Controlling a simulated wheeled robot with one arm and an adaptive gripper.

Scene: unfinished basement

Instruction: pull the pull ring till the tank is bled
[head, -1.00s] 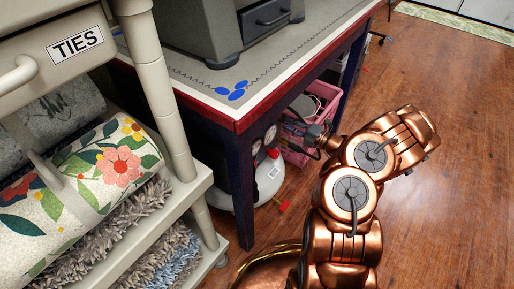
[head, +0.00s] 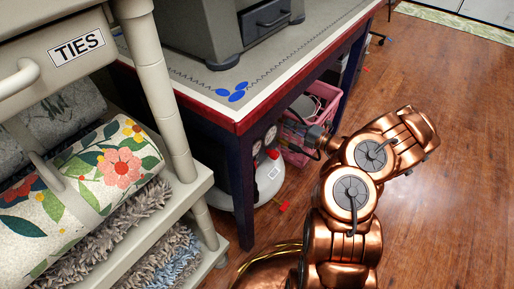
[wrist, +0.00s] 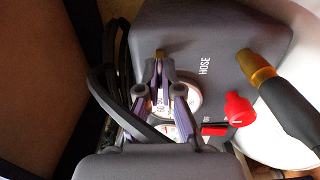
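The tank (head: 268,182) is a white rounded vessel under the table, partly hidden by the table leg. Its grey housing (wrist: 215,35), marked HOSE, fills the upper wrist view. A small brass piece (wrist: 160,54) sticks out of it right at my fingertips. I cannot make out a separate pull ring. My gripper (wrist: 158,70) has its two fingers close together in front of a round gauge (wrist: 185,98). Whether they grip anything is unclear.
A red knob (wrist: 240,109) and a brass fitting with a black hose (wrist: 285,95) stand right of my fingers. Dark cables (wrist: 108,85) run on the left. A pink crate (head: 322,98) stands behind the tank; a table leg (head: 240,190) stands in front. The floor at right is clear.

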